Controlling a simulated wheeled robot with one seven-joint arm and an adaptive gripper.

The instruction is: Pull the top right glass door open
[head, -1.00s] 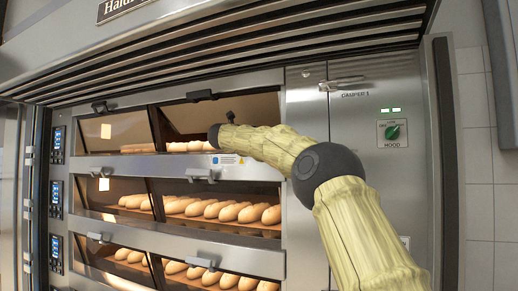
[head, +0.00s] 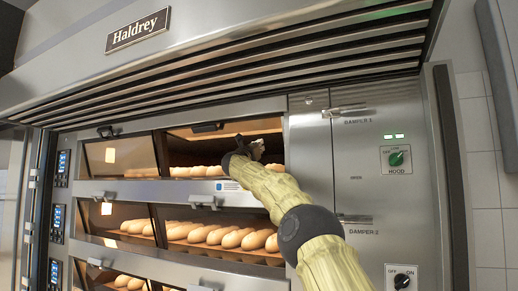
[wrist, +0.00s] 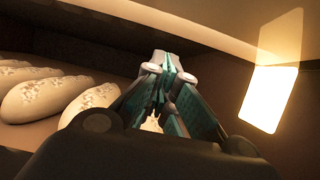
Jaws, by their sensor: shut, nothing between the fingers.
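The top right glass door (head: 225,131) is at the top deck of the oven, right of the top left door. Its dark handle (head: 207,127) sits at the upper edge of this bay. I cannot tell from these views how far the door stands from closed, or whether my fingers touch the glass.
Loaves (head: 200,171) lie in the top right bay; pale loaves (wrist: 55,88) show left of my fingers in the wrist view. A bright rectangular patch (wrist: 270,98) shows at right. The steel damper panel (head: 350,175) stands right of the bay. The slatted hood (head: 240,80) overhangs above.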

